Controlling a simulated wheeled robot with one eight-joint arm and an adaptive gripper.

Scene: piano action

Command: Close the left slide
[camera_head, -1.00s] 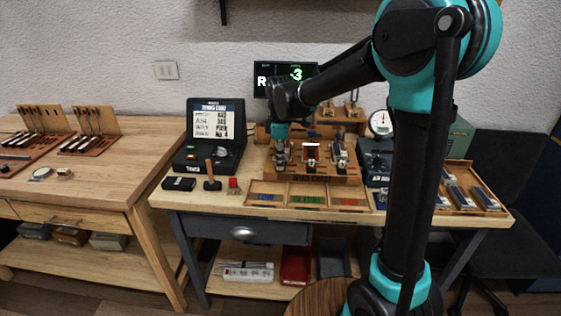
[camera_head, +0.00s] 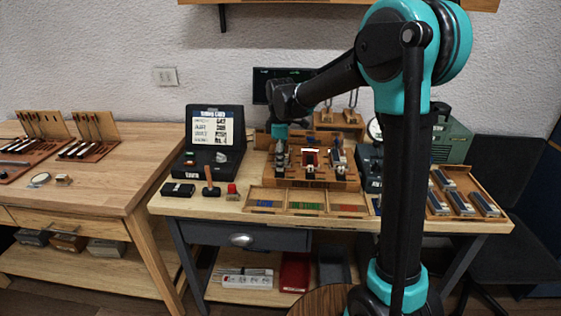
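A wooden piano-action stand (camera_head: 345,184) sits at the back middle of the right-hand bench. It carries small metal-and-dark parts side by side, with a red part (camera_head: 310,157) in the middle and another metal part (camera_head: 338,160) at right. My gripper (camera_head: 281,158) points down at the left part of this stand, in front of or on the left metal part. The left slide is largely hidden there or too small to make out. The fingers are too small to show whether they are open or shut, or whether they touch anything.
A shallow compartment tray (camera_head: 308,210) with blue, green and red pieces lies in front. A black case (camera_head: 211,140), a mallet (camera_head: 210,180) and a red-topped item (camera_head: 232,190) are at left. A wooden tray (camera_head: 470,218) and a dial gauge, partly behind my arm, are at right.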

